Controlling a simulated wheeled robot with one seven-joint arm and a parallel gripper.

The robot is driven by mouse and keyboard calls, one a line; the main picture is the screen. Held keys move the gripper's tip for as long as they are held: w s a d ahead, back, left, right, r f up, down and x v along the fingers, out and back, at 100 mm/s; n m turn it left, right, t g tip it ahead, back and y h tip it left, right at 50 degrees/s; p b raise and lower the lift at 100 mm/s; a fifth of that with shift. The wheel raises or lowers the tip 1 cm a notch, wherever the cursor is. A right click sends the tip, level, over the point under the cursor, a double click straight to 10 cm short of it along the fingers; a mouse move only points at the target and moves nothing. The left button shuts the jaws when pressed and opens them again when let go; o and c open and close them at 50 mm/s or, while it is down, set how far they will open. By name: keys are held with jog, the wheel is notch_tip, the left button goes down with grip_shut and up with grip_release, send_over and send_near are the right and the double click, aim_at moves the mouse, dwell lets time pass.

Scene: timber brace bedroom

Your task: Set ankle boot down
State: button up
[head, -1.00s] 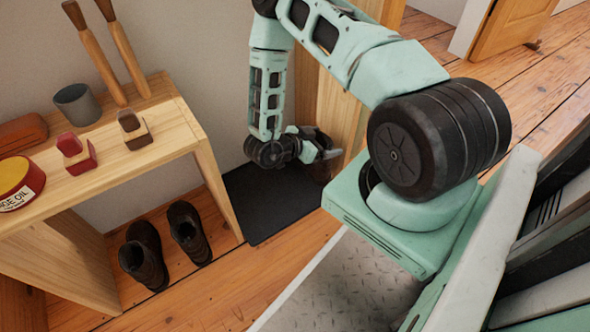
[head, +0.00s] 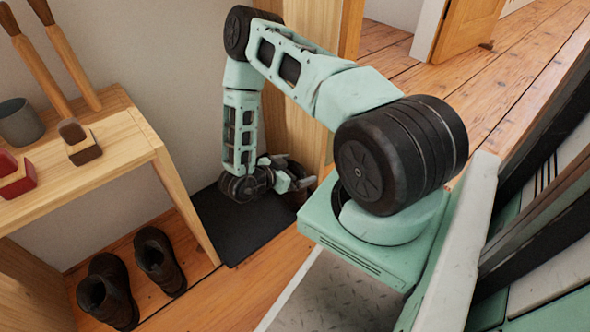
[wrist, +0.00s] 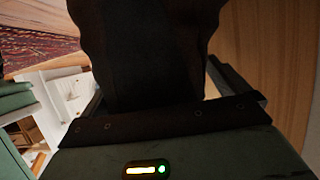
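A dark brown ankle boot (wrist: 150,50) fills the upper middle of the wrist view, between the two fingers of my gripper (wrist: 160,95). In the head view my gripper (head: 291,184) is low over the right part of a black mat (head: 238,228), beside a wooden panel. Only dark bits of the boot (head: 298,197) show there, behind the fingers. The boot's sole and any contact with the mat are hidden. Two other dark boots, a left one (head: 108,290) and a right one (head: 158,258), stand on the floor under the bench.
A wooden panel (head: 290,120) rises close behind my gripper. The plank floor (head: 195,300) in front of the mat is clear.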

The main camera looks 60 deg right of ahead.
jog(key=shift+r, duration=0.1)
jog(key=shift+w+a+r+p, duration=0.1)
jog(key=shift+a+r+p, duration=0.1)
jog(key=shift+a+p, duration=0.15)
jog(key=p+v, duration=0.4)
jog(key=v, duration=0.2)
jog(key=shift+a, duration=0.35)
jog(key=shift+w, duration=0.1)
